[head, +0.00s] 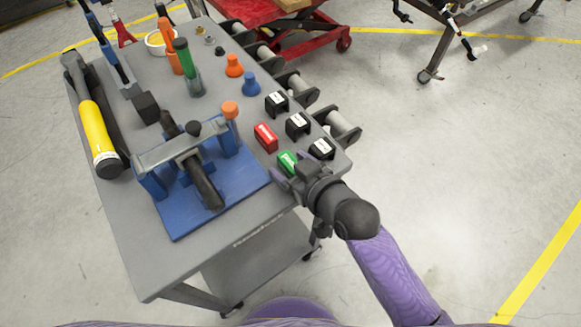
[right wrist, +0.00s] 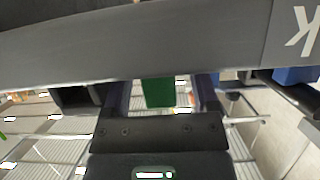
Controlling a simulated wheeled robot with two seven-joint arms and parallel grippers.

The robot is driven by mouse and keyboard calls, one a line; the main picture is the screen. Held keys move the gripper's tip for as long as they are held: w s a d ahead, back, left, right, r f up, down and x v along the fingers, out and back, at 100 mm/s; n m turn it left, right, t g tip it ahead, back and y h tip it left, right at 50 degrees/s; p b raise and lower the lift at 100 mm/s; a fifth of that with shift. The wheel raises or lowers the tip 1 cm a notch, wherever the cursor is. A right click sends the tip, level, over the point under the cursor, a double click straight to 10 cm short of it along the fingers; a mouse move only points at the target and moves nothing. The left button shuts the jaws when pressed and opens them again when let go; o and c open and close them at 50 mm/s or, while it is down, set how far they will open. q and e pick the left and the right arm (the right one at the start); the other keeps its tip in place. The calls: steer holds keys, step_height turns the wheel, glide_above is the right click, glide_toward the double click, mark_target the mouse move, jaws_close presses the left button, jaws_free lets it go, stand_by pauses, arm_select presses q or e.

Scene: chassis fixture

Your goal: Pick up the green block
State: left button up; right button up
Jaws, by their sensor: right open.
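The green block (head: 287,160) sits near the front right corner of the grey cart top, partly hidden by my right gripper (head: 288,173). My right gripper is open, its fingers pointing in over the cart edge at the block. In the right wrist view the green block (right wrist: 158,92) shows between the two spread fingers (right wrist: 160,100), with a gap on each side. Its far part is hidden behind the grey cart edge. My left gripper is not in view.
A red block (head: 265,137) and several black blocks (head: 297,125) stand close by on the cart (head: 125,225). A blue fixture (head: 235,180) with a dark clamp lies to the left.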

steer(key=shift+w+a+f, duration=0.1)
steer(key=shift+w+a, duration=0.1)
jaws_close()
stand_by(0.3)
